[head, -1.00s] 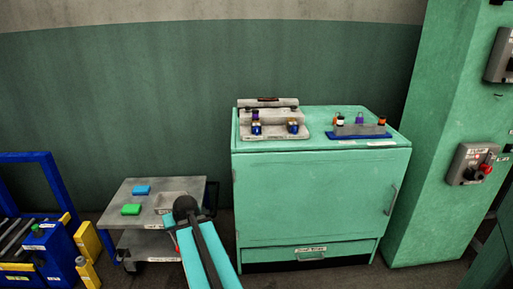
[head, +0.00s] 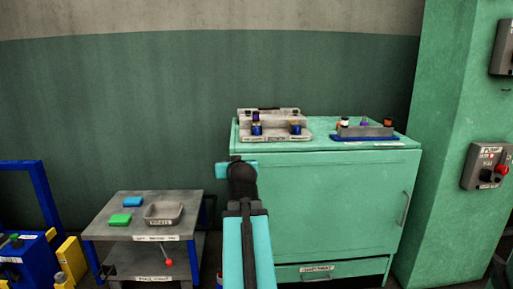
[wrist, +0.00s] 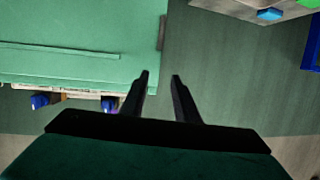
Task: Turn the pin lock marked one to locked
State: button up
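I cannot make out a pin lock marked one in either view; the labels are too small to read surely. A red ball-ended part (head: 167,263) shows below the top of the grey cart (head: 100,230); I cannot tell what it is. My gripper (wrist: 160,75) is open in the wrist view, its two black fingers apart with nothing between them. It is beside the green cabinet (wrist: 70,25), in front of the wall. In the head view my arm rises in front of the cabinet's left side, and the fingers cannot be made out.
A grey rack (head: 275,134) with blue containers and a blue tray (head: 365,138) with small bottles stand on the cabinet. The cart carries a blue block (head: 133,202), a green block (head: 120,220) and a grey bin (head: 164,213). A switch box (head: 487,165) is on the right column.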

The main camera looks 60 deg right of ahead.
jog(key=s+d+r+m+h+b, duration=0.1)
jog(key=s+r+h+b, duration=0.3)
jog(key=s+r, duration=0.4)
jog(key=shift+s+d+r+m+b, duration=0.3)
jog(key=shift+s+d+b, duration=0.6)
jog(key=shift+s, duration=0.25)
jog(key=shift+w+d+p, duration=0.15)
jog(key=shift+p, duration=0.3)
jog(key=p, duration=0.7)
send_near(257, 131)
jog(key=shift+d+p, duration=0.15)
jog(key=shift+p, duration=0.5)
jog(key=d+p, duration=0.1)
jog(key=p, duration=0.4)
jog(key=shift+w, duration=0.4)
jog(key=p, duration=0.6)
jog(key=shift+w+d, duration=0.15)
jog(key=shift+d, duration=0.25)
